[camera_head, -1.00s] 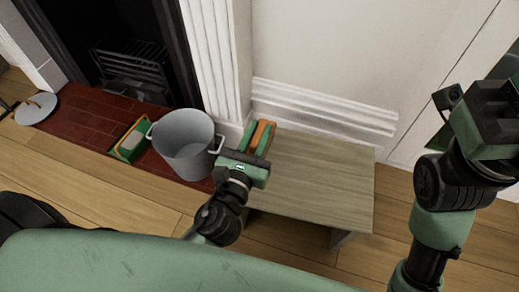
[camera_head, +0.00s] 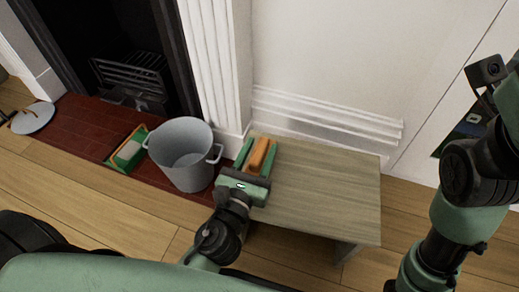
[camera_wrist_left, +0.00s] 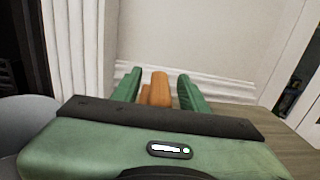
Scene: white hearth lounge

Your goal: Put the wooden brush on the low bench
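The orange-brown wooden brush (camera_head: 258,155) is at the back left part of the low bench (camera_head: 325,193). My left gripper (camera_head: 256,153) has its two green fingers on either side of the brush. In the left wrist view the brush (camera_wrist_left: 158,90) stands between the fingers (camera_wrist_left: 158,88) with narrow gaps at its sides, so the gripper looks open. The brush's underside is hidden, so its contact with the bench top cannot be seen clearly. My right arm shows at the right edge, but its fingertips are out of frame.
A grey metal bucket (camera_head: 183,155) stands left of the bench, by the red tiled hearth (camera_head: 80,128). A green tray (camera_head: 128,150) and a round grey lid-like disc (camera_head: 33,118) lie farther left. The wall is behind the bench. Most of the bench top is bare.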

